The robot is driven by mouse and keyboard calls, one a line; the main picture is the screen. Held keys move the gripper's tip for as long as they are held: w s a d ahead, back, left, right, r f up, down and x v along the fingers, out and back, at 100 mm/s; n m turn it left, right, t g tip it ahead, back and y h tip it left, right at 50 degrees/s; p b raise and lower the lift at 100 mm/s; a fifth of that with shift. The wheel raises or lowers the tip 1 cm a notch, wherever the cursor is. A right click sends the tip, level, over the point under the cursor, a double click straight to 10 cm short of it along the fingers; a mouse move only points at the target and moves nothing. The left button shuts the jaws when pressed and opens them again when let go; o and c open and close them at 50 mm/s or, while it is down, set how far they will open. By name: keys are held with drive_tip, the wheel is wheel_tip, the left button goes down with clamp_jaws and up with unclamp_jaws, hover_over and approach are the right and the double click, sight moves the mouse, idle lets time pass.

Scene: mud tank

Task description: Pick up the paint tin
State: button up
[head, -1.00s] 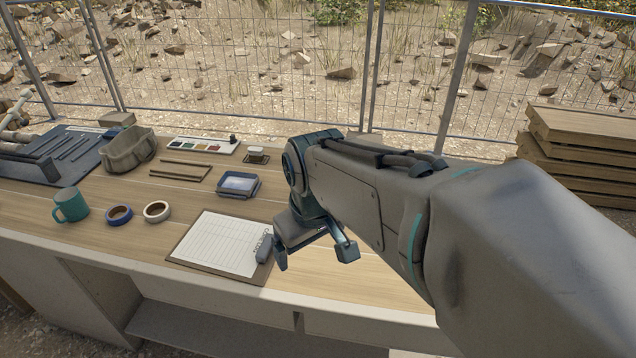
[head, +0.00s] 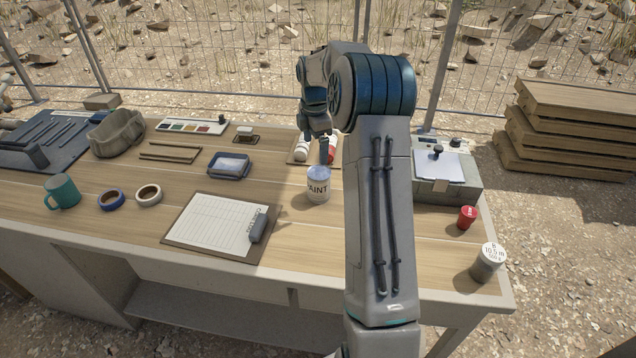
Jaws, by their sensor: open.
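The paint tin (head: 318,186) stands upright on the wooden table, white with a pale blue lid and the word PAINT on its front. My gripper (head: 317,148) points down just behind and above the tin in the picture, apart from it as far as I can tell. Its jaws are open and empty, one finger near a red and white item (head: 331,150) on a small board. My forearm stands just right of the tin and hides part of the table behind it.
A clipboard (head: 212,226) lies left of the tin, with a blue tray (head: 229,165) behind it. To the right are a grey box (head: 452,190), a red can (head: 467,217) and a grey cylinder (head: 488,262) near the table's right edge. A mesh fence runs behind the table.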

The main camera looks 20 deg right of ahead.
sight(317, 172)
drive_tip(key=shift+w+d+f+n, duration=0.2)
drive_tip(key=shift+d+f, duration=0.05)
drive_tip(key=shift+f, duration=0.15)
drive_tip(key=shift+w+d+f+n, duration=0.15)
drive_tip(key=shift+d+f+n, duration=0.05)
drive_tip(key=shift+f, duration=0.2)
wheel_tip(317, 172, down, 8)
drive_tip(key=shift+r+p, duration=0.1)
drive_tip(key=shift+p, duration=0.6)
drive_tip(key=shift+d+f+p, duration=0.15)
drive_tip(key=shift+f+p, duration=0.4)
drive_tip(key=shift+f, duration=0.85)
drive_tip(key=shift+d+f+p, duration=0.1)
drive_tip(key=shift+f+p, duration=0.4)
drive_tip(key=shift+f, duration=0.85)
drive_tip(key=c, duration=1.5)
